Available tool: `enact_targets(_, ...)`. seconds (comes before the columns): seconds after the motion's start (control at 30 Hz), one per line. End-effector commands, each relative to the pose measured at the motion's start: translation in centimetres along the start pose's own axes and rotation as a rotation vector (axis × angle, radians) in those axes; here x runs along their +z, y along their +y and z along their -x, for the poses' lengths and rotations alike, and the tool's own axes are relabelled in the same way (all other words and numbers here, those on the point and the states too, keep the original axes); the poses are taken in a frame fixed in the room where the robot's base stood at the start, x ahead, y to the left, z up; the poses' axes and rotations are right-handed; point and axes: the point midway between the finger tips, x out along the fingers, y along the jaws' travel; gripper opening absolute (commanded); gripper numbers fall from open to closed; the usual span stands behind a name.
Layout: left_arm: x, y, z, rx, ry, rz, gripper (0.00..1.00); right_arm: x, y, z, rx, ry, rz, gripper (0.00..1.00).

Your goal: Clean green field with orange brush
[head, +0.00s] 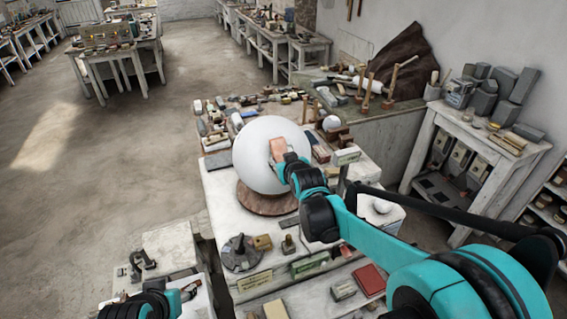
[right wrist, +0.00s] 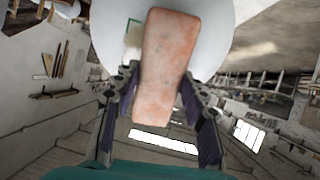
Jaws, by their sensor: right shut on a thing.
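A large white plaster sphere (head: 255,165) rests on a round brown base (head: 265,201) on the bench. My right gripper (head: 277,155) is shut on the orange brush (head: 280,146), a worn pinkish-orange block, in front of the sphere's right side. In the right wrist view the brush (right wrist: 168,55) sits between the two fingers, its far end over the sphere (right wrist: 215,35). I cannot tell whether it touches.
The bench holds many small blocks and tools around the sphere, including a dark round clamp-like piece (head: 240,254) and a red block (head: 369,280). A small white ball (head: 331,122) lies behind. A shelf table (head: 470,135) stands right. The floor (head: 120,150) at left is open.

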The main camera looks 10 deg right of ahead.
Motion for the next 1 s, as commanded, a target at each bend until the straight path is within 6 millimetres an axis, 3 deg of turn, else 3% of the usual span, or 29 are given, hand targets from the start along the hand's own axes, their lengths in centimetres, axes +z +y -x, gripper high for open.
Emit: enact_targets(1.0,1.9,0.0,-2.7,0.0,0.0,0.0,0.5,4.5,0.0,0.0,0.001,0.0,0.0,0.1)
